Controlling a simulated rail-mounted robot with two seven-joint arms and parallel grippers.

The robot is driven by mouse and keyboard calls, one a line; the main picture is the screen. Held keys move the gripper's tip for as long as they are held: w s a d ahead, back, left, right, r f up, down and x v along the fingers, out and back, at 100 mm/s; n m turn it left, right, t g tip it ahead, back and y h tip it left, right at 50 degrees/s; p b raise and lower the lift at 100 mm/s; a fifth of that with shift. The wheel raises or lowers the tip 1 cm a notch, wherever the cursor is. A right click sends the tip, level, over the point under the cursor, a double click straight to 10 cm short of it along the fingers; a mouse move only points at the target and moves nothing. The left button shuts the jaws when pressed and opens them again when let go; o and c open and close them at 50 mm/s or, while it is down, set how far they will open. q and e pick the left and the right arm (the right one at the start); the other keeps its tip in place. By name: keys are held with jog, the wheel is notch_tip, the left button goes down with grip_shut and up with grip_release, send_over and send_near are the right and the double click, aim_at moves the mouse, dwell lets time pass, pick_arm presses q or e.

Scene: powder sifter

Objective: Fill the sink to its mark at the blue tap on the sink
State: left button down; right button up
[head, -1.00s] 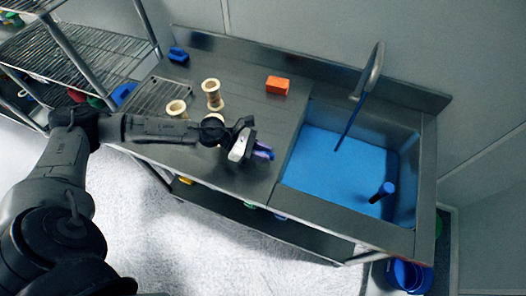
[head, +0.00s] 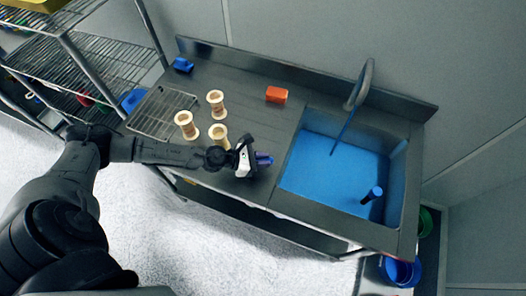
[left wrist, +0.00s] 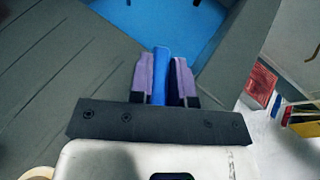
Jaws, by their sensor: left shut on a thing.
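The sink (head: 399,190) at the right end of the steel counter holds a flat blue fill; it also shows in the left wrist view (left wrist: 110,14). A curved grey spout (head: 362,88) stands behind it, and a thin blue stream (head: 344,132) runs from it down to the fill. No fill mark can be made out. My left gripper (head: 264,160), with purple finger pads, is on the counter just left of the sink. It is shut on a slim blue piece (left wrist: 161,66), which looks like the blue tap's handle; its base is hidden. My right gripper is not in view.
Wire shelves (head: 85,65) are further left. Blue (head: 401,271) and green buckets are at lower right.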

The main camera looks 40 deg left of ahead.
pick_arm(q)
jog(key=n+t+y+p, duration=0.1)
jog(key=n+y+p, duration=0.1)
jog(key=p, duration=0.1)
jog(key=n+y+p, duration=0.2)
jog(key=p, duration=0.1)
jog(key=n+t+y+p, duration=0.1)
jog(key=n+y+p, duration=0.1)
jog(key=p, duration=0.1)
jog(key=shift+d+r+n+t+y+p, duration=0.15)
jog(key=shift+r+n+t+y+p, duration=0.15)
jog(key=shift+y, duration=0.1)
jog(key=n+y+p, duration=0.2)
jog(key=shift+f+y, duration=0.1)
jog(key=shift+y, duration=0.3)
jog(key=shift+f+n+g+y+p, duration=0.1)
jog(key=shift+n+g+y+p, duration=0.45)
jog(key=shift+n+y, duration=0.9)
jog(key=shift+y, duration=0.35)
jog(key=c, duration=1.1)
grip_release()
jog(key=shift+f, duration=0.1)
jog(key=shift+o, duration=0.2)
jog(key=shift+s+d+r+p, duration=0.1)
jog(key=shift+s+r+p, duration=0.15)
jog(key=shift+s, duration=0.25)
jog(key=v, duration=1.2)
jog(key=shift+s, duration=0.35)
